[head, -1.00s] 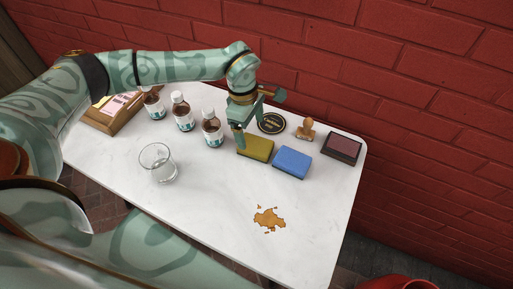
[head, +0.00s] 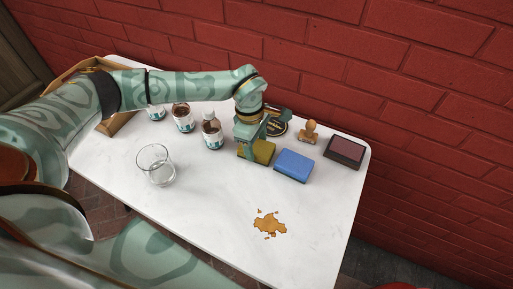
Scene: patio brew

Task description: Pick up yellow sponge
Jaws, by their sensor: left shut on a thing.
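The yellow sponge (head: 265,152) lies on the white table, just left of a blue sponge (head: 293,166). My left gripper (head: 254,143) is down at the yellow sponge and shut on it, with its fingers covering part of the sponge's left and back portion. The yellow sponge seems to rest at table height; I cannot tell whether it is clear of the surface. My right gripper is not in view.
Several brown bottles (head: 212,134) stand left of the gripper. A glass (head: 155,166) stands front left. A stamp (head: 308,132), an ink pad (head: 345,150) and a black round coaster (head: 277,128) lie behind and right.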

